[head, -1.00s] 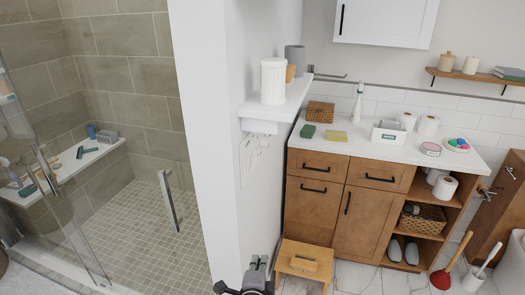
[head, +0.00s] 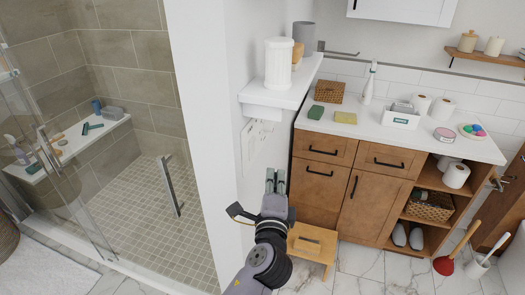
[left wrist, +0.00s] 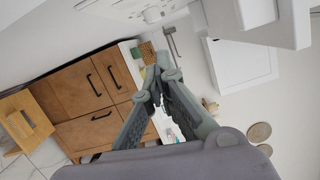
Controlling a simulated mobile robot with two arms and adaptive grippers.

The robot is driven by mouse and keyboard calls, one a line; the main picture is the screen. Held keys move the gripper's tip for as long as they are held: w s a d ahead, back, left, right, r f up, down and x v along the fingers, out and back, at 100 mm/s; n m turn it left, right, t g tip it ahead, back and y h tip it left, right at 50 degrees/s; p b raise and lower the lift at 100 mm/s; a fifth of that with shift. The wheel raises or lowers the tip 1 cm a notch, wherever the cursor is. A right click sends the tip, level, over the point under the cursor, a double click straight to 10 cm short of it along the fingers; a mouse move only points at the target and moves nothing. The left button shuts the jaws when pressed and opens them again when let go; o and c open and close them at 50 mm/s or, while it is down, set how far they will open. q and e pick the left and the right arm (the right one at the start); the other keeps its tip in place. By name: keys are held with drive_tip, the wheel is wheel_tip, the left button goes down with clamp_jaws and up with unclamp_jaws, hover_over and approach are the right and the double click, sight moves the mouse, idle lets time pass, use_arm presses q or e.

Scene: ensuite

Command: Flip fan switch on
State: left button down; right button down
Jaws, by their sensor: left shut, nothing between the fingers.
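A white switch panel (head: 258,135) is on the side of the white wall, under the wall shelf. It is seen at a steep slant, and I cannot tell which switch is the fan's or how it is set. Part of a white wall plate with small raised parts shows at the top edge of the left wrist view (left wrist: 154,13). My left gripper (head: 275,175) is upright in front of the wall, below and right of the panel and apart from it. Its fingers are together and empty, also in the left wrist view (left wrist: 162,75). My right gripper is not in view.
The white shelf (head: 257,97) juts out above the panel with a ribbed white canister (head: 278,64) on it. A wooden cabinet (head: 375,205) stands to the right and a wooden step stool (head: 311,245) below. A glass shower is to the left.

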sight(253, 149)
use_arm(q)
drive_tip(key=w+a+p, duration=0.3)
drive_tip(key=w+p, duration=0.1)
drive_tip(key=w, duration=0.5)
drive_tip(key=shift+w+a+r, duration=0.15)
drive_tip(key=shift+w+r, duration=0.25)
drive_tip(key=shift+w+a+r+n, duration=0.1)
drive_tip(key=shift+a+r+n, duration=0.1)
drive_tip(key=shift+a+n, duration=0.3)
drive_tip(key=shift+d, duration=0.25)
